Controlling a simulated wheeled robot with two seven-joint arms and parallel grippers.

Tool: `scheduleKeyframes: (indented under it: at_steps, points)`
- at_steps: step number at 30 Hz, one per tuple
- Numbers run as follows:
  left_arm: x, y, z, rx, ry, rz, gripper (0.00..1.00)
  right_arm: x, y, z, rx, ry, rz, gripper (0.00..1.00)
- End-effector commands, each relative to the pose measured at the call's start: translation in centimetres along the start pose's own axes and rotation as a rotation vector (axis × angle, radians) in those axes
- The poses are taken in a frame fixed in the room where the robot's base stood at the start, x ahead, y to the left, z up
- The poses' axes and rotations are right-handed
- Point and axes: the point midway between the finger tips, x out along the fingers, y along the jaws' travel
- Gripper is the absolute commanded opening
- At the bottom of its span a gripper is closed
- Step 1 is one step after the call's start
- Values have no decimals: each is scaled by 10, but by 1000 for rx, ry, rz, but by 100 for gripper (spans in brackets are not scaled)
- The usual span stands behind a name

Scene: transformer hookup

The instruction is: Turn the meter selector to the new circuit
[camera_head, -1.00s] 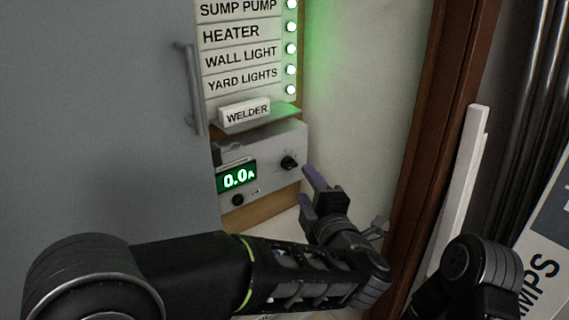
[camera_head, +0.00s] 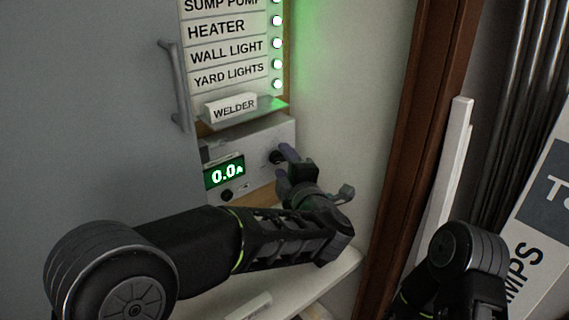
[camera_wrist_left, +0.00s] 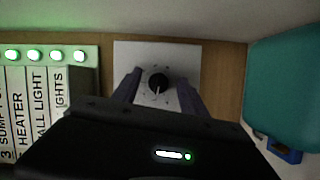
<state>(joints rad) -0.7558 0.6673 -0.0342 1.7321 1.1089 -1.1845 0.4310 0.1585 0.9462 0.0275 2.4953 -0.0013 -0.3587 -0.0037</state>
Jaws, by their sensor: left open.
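The meter box (camera_head: 248,148) is a light panel with a green display (camera_head: 225,174) reading 0.0 A. Its selector, a black knob (camera_head: 276,157), is partly hidden by my left gripper in the head view. In the left wrist view the black knob (camera_wrist_left: 158,83) shows whole, with a pale pointer line and marks around it on the panel (camera_wrist_left: 135,58). My left gripper (camera_head: 289,154) is open, and its fingertips (camera_wrist_left: 158,88) lie on either side of the knob. I cannot tell whether they touch it. My right gripper is not in view.
A WELDER label (camera_head: 233,107) sits on a small ledge above the meter. A list of circuit labels (camera_head: 228,52) with lit lamps is above that. A grey door with a handle (camera_head: 176,86) is at left, a brown post (camera_head: 413,130) at right. A teal object (camera_wrist_left: 284,85) shows in the wrist view.

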Motion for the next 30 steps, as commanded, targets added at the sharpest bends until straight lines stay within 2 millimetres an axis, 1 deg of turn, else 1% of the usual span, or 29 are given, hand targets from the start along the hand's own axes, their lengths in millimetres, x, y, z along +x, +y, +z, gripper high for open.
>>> scheduleKeyframes:
  at_steps: [1,2,18,20,30]
  points:
    - [0,0,0,0,0,0,51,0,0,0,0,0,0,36]
    - [0,0,0,0,0,0,48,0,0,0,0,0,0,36]
    - [0,0,0,0,1,0,4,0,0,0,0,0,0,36]
    - [0,0,0,0,1,0,0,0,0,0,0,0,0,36]
    - [0,1,0,10,1,-5,0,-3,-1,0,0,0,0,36]
